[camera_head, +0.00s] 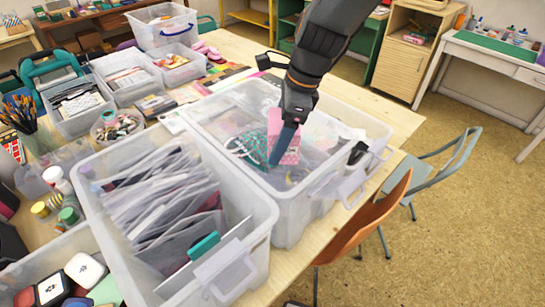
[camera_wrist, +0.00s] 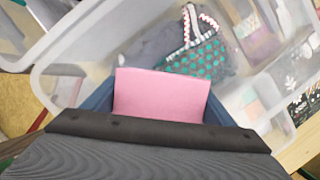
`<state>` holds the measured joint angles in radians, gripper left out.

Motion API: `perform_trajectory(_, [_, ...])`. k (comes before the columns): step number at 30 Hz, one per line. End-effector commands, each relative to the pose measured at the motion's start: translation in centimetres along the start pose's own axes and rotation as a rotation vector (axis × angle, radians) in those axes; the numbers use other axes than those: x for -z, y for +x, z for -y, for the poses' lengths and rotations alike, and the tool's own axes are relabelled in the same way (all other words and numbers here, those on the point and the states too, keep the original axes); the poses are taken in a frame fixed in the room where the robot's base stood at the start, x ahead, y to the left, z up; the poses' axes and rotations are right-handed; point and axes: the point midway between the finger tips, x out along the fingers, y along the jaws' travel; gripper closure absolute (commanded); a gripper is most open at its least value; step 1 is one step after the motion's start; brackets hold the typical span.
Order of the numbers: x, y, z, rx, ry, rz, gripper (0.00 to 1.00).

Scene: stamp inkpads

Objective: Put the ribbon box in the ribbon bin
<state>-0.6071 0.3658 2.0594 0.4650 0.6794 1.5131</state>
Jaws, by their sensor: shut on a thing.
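A pink box (camera_head: 292,157), which looks like the ribbon box, is between the fingers of my gripper (camera_head: 286,148). In the wrist view its plain pink face (camera_wrist: 162,97) fills the space between the two blue fingers, which are shut on it. My gripper points down over the large clear bin (camera_head: 290,218) in the middle of the table. Teal dotted fabric (camera_head: 254,148) lies in this bin beside the box, and it also shows in the wrist view (camera_wrist: 205,58). I cannot tell whether the box touches the contents below. No bin label is readable.
A clear bin of grey sleeves (camera_head: 262,222) stands close at the front left. Smaller clear bins (camera_head: 128,77) stand farther back. A black clip-like item (camera_head: 357,152) is at the bin's right side. An orange chair (camera_head: 372,222) stands by the table's right edge.

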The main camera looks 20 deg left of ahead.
Motion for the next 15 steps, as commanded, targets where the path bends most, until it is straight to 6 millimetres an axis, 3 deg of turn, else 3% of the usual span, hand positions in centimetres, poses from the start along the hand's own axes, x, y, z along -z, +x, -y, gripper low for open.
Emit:
perform_trajectory(3, [0.6,1.8,-0.1,-0.004,0.002,0.000,0.49])
perform_trajectory(11, [1.1,3.8,0.0,-0.002,-0.001,0.000,0.49])
perform_trajectory(15, [1.7,5.6,-0.1,-0.003,0.000,-0.001,0.49])
